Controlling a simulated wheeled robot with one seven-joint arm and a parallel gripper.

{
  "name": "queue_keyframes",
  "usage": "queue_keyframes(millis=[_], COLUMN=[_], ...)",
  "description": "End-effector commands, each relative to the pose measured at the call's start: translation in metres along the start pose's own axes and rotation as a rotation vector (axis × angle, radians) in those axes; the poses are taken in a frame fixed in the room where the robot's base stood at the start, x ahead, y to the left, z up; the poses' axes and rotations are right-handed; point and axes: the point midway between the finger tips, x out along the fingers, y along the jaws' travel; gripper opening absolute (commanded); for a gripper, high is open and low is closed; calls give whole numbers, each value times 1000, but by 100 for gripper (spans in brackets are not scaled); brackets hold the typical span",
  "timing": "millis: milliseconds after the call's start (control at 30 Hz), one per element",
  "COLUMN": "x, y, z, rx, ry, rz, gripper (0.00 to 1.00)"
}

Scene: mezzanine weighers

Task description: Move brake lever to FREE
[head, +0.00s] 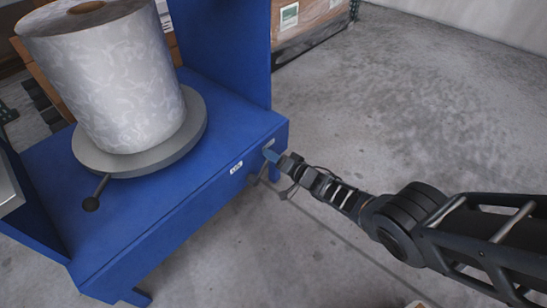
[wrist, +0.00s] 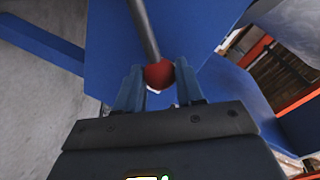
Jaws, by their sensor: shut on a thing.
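The brake lever shows in the wrist view as a grey rod (wrist: 143,28) ending in a red ball knob (wrist: 158,75). My gripper (wrist: 160,82) has its two blue fingers shut on the knob, one on each side. In the head view my gripper (head: 271,157) is at the front face of the blue machine (head: 190,215), near its right corner. There the knob is hidden by my gripper. A small white label (head: 236,167) is on that face to the left of my gripper; its text is too small to read. A second label (head: 268,144) is partly visible just above my gripper.
A large pale roll (head: 110,80) stands on a grey round plate (head: 190,135) on the machine. A short rod with a dark knob (head: 91,203) sticks out from the plate. A wrapped load (head: 310,20) stands behind. The concrete floor (head: 420,110) to the right is clear.

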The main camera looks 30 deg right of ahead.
Motion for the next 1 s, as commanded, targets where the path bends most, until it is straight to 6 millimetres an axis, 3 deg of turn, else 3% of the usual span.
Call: queue_keyframes(millis=[267,300,533,833,1000], x=[0,0,0,-3,-20], y=[2,2,2,0,-2], z=[-1,-1,-1,-1,-3], rx=[2,2,1,1,2], ry=[2,2,1,1,1], rz=[7,8,5,4,7], gripper=[0,40,62,62,62])
